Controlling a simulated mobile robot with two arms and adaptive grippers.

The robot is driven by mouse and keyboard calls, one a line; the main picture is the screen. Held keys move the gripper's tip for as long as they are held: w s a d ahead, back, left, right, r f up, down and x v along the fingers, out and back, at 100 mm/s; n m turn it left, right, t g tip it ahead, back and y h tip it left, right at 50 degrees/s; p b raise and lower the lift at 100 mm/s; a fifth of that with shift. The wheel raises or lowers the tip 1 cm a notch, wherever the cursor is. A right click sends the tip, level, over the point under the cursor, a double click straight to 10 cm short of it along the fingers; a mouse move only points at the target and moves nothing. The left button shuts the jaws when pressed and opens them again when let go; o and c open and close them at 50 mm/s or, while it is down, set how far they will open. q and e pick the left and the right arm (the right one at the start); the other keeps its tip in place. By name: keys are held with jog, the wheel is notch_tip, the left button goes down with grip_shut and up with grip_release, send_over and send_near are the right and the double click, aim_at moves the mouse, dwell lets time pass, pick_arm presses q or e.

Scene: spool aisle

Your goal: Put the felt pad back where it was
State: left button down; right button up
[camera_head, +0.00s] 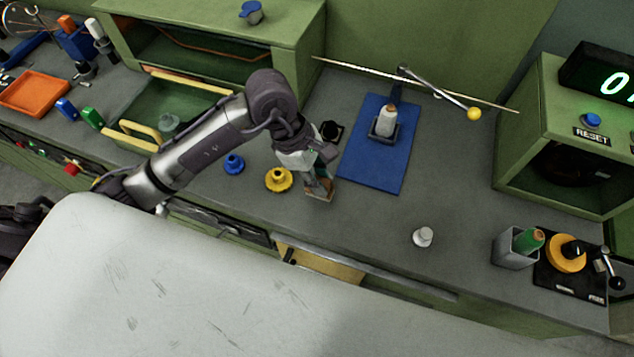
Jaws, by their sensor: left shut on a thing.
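My left gripper (318,186) is over the grey worktop, left of the blue mat. It is shut on a small brownish thing (320,192), low at the worktop. The fingers partly hide this thing, and I cannot tell for sure whether it is the felt pad. I also cannot tell whether it touches the worktop. The blue mat (366,178) lies flat, with a white bobbin in a dark holder (385,128) on it. My right gripper is not in view.
Yellow (278,180) and blue (233,164) knobbed pieces stand left of the gripper. A partly open drawer (320,264) is below the front edge. A white piece (423,237), a grey cup (513,250) and a green cabinet (560,190) are to the right.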

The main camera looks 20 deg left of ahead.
pick_arm(q)
jog(key=shift+a+f, duration=0.2)
notch_tip(320, 180, down, 3)
jog(key=shift+f+p, duration=0.1)
jog(key=shift+p, duration=0.55)
jog(key=shift+f, duration=0.3)
jog(key=shift+w+f, duration=0.1)
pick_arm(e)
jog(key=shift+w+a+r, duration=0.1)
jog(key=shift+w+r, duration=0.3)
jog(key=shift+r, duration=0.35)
pick_arm(q)
jog(key=shift+f, duration=0.15)
jog(key=c, duration=1)
grip_release()
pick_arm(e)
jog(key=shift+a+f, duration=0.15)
